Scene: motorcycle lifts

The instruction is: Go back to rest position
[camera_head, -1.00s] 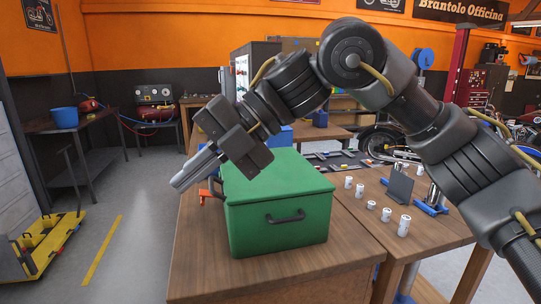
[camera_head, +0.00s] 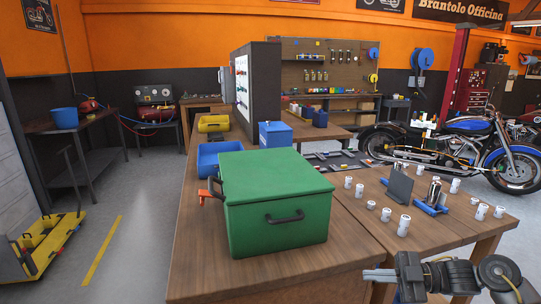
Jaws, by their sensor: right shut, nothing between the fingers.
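My right gripper (camera_head: 380,276) is at the bottom right of the head view, low beside the front of the wooden workbench (camera_head: 290,281). Its fingers point left; they are shut and empty. Part of my right arm shows behind it at the lower right edge. My left gripper is not in the head view. The green metal box (camera_head: 276,215) with a dark front handle stands on the bench, its lid shut, apart from my right gripper.
White cylindrical parts (camera_head: 404,225) and a blue-based holder (camera_head: 431,208) are on the right bench. A blue bin (camera_head: 220,158), a yellow bin (camera_head: 213,123) and a blue box (camera_head: 275,134) stand behind the green box. A motorcycle (camera_head: 490,150) is at the right. Floor at the left is open.

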